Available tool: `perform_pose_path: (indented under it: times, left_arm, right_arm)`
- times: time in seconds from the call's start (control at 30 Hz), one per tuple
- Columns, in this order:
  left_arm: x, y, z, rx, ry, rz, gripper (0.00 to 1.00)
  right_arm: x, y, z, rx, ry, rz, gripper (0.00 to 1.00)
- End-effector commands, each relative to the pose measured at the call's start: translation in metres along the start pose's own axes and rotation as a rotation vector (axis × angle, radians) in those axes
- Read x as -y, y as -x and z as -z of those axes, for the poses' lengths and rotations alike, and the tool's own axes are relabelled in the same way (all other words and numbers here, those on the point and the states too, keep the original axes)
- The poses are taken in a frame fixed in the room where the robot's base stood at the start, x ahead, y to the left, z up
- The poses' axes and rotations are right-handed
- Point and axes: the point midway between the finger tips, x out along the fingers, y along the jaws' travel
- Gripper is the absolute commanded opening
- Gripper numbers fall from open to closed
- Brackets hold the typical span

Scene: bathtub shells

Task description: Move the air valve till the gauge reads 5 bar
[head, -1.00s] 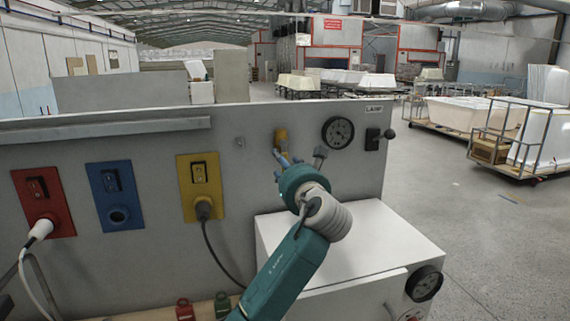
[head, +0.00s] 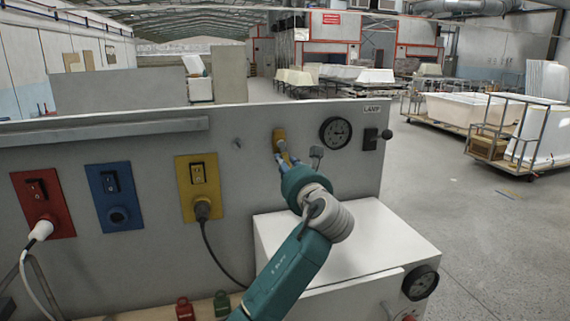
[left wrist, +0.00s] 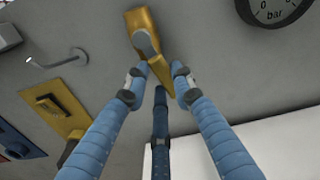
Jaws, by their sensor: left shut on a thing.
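The yellow air valve (head: 279,136) is on the grey panel, left of the round gauge (head: 336,133). The gauge has a dark face; its needle is too small to read. My left gripper (head: 285,157) is at the valve's lower end. In the left wrist view, the valve (left wrist: 137,20) has a grey pivot and a yellow lever (left wrist: 160,72) slanting down to the right. The blue fingers of my left gripper (left wrist: 158,84) are shut around the lever's lower part. Only the gauge's lower edge (left wrist: 272,22), marked "bar", shows there. My right gripper is not in view.
Red (head: 43,203), blue (head: 114,197) and yellow (head: 198,190) socket plates are left on the panel; cables hang from the red and yellow ones. A white box (head: 345,245) stands below my arm.

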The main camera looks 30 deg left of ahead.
Motion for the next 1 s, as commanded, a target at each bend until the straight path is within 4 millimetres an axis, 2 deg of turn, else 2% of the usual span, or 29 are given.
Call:
perform_pose_path:
  times: [0.1, 0.13, 0.2, 0.23, 0.5, 0.63, 0.77, 1.0]
  left_arm:
    - [0.000, 0.000, 0.000, 0.001, 0.000, 0.001, 0.00]
    - [0.000, 0.000, 0.000, 0.001, 0.000, 0.001, 0.26]
    - [0.000, 0.000, 0.000, 0.001, -0.001, 0.001, 0.40]
    - [0.000, 0.000, 0.000, 0.001, -0.001, 0.001, 0.44]
    - [0.000, 0.001, 0.000, 0.001, -0.002, 0.001, 0.44]
    - [0.001, 0.008, 0.000, 0.001, -0.002, 0.002, 0.44]
    - [0.001, 0.030, 0.000, 0.000, 0.001, 0.005, 0.44]
    - [0.001, 0.082, 0.001, -0.001, 0.000, 0.004, 0.44]
  right_arm:
    - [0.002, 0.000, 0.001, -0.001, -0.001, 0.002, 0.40]
    - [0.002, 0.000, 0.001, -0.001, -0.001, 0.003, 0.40]
    - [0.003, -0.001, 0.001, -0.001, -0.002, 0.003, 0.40]
    - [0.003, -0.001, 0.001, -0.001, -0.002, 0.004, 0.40]
    - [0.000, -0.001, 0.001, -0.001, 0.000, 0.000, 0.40]
    - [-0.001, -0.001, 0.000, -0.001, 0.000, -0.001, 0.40]
    - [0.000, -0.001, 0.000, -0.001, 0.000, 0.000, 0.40]
    - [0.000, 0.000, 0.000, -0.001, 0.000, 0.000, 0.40]
